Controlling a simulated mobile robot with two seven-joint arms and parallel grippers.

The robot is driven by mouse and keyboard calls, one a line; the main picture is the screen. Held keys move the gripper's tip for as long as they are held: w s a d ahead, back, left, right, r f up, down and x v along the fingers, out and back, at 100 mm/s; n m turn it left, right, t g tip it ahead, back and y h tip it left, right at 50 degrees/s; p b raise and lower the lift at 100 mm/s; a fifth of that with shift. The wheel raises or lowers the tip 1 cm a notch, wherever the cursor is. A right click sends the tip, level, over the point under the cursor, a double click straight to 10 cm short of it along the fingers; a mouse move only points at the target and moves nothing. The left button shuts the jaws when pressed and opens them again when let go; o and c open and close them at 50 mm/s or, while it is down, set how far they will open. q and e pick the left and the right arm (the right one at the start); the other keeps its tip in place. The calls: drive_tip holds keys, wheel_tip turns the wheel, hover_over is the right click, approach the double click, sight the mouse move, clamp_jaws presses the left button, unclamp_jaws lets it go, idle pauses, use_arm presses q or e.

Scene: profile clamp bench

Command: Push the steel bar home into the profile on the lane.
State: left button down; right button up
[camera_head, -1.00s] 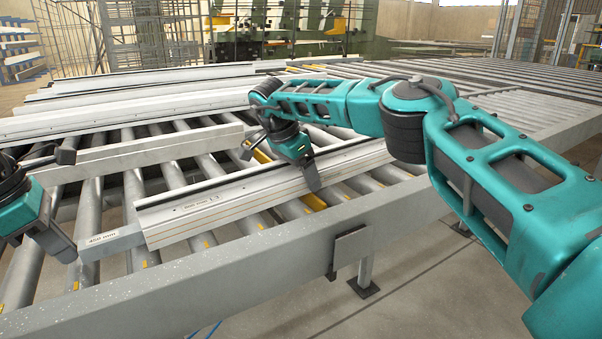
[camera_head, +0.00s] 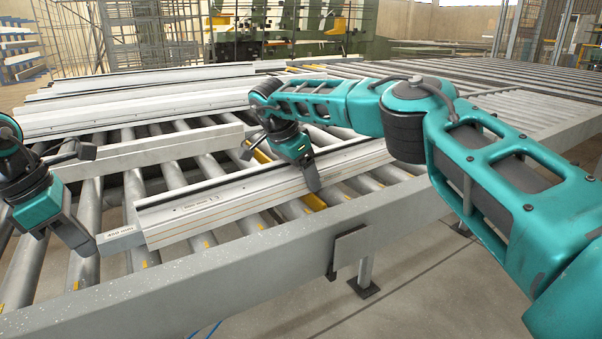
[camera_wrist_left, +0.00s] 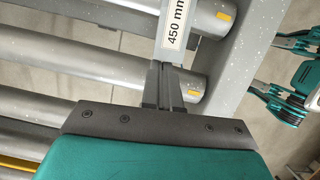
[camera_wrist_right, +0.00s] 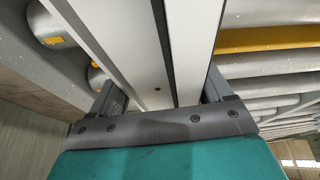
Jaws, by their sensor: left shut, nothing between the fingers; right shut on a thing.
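The steel bar (camera_head: 122,238), labelled 450 mm, lies on the roller lane and sticks a short way out of the left end of the aluminium profile (camera_head: 215,207). How far it reaches inside is hidden. My left gripper (camera_head: 90,246) is shut and empty, its fingertips at the bar's outer end. The left wrist view shows the bar (camera_wrist_left: 174,28) in line just ahead of the closed fingers (camera_wrist_left: 165,72). My right gripper (camera_head: 312,180) is shut on the profile near its middle; in the right wrist view the profile (camera_wrist_right: 145,45) runs between its fingers.
The lane's front rail (camera_head: 230,262) runs along the near side, close to the bar and profile. A grey beam (camera_head: 150,152) lies across the rollers behind. More long profiles (camera_head: 130,108) lie further back.

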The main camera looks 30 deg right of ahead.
sight(117, 231)
use_arm(q)
drive_tip(key=shift+w+d, duration=0.15)
drive_tip(key=shift+d, duration=1.95)
use_arm(e)
drive_tip(key=shift+r, duration=0.1)
use_arm(q)
drive_tip(key=shift+w+d, duration=0.15)
drive_tip(key=shift+d, duration=1.15)
drive_tip(key=shift+a, duration=0.15)
drive_tip(key=shift+a, duration=0.65)
drive_tip(key=v, duration=1)
drive_tip(key=shift+d, duration=0.3)
use_arm(e)
drive_tip(key=o, duration=1.8)
